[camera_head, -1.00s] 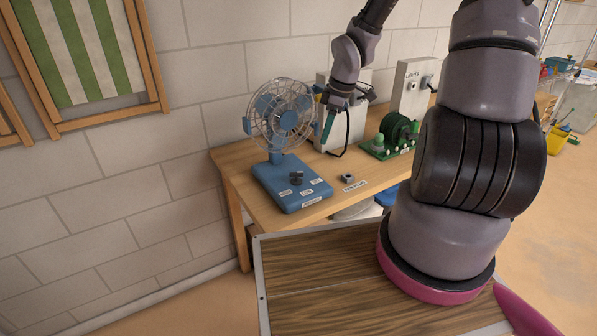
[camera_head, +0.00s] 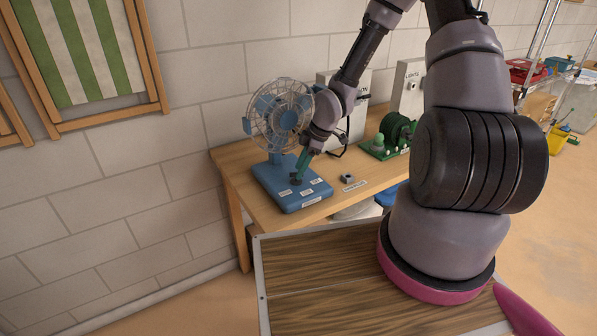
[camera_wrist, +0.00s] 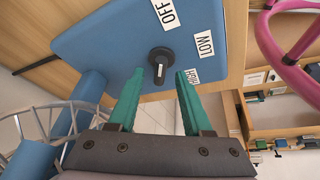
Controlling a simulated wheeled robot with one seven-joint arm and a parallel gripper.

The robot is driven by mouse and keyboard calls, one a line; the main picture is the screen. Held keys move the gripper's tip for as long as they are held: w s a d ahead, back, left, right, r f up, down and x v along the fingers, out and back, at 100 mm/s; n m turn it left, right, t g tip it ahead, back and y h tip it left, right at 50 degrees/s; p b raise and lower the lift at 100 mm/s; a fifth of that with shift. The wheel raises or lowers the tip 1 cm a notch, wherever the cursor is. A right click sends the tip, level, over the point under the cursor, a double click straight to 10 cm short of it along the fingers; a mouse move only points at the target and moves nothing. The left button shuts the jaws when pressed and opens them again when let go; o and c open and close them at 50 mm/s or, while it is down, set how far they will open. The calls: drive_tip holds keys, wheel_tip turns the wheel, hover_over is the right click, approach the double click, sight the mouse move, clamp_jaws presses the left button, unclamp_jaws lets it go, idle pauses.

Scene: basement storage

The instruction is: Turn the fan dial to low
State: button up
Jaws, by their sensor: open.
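The blue fan (camera_head: 281,120) stands at the left end of the wooden table, with its dial (camera_head: 296,180) on the base. In the wrist view the black dial (camera_wrist: 160,62) sits on the blue base (camera_wrist: 110,45), with white labels OFF (camera_wrist: 167,12), LOW (camera_wrist: 205,44) and a partly hidden HIGH (camera_wrist: 192,82). The dial's white mark seems to point toward the gripper side, not at LOW. My gripper (camera_wrist: 152,85) is open, its two green fingers on either side just short of the dial. In the head view my gripper (camera_head: 300,172) is above the fan base.
A small grey knob block (camera_head: 348,178) with a label sits on the table (camera_head: 240,188) right of the fan. A green machine (camera_head: 394,132) and a white LIGHTS box (camera_head: 409,85) stand farther right. A wooden-topped surface (camera_head: 320,270) is in front.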

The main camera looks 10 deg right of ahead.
drive_tip(key=shift+x, duration=0.95)
drive_tip(key=shift+c, duration=0.3)
clamp_jaws()
drive_tip(key=shift+m, duration=0.3)
drive_tip(key=m+t, duration=0.1)
drive_tip(key=m, duration=0.1)
drive_tip(key=m+t+h, duration=0.1)
drive_tip(key=m, duration=0.2)
drive_tip(key=shift+s+a, duration=0.15)
drive_tip(key=shift+a, duration=0.05)
drive_tip(key=m+h, duration=0.1)
drive_tip(key=m, duration=0.2)
drive_tip(key=m+t+h, duration=0.1)
drive_tip(key=m, duration=0.2)
drive_tip(key=shift+h, duration=0.3)
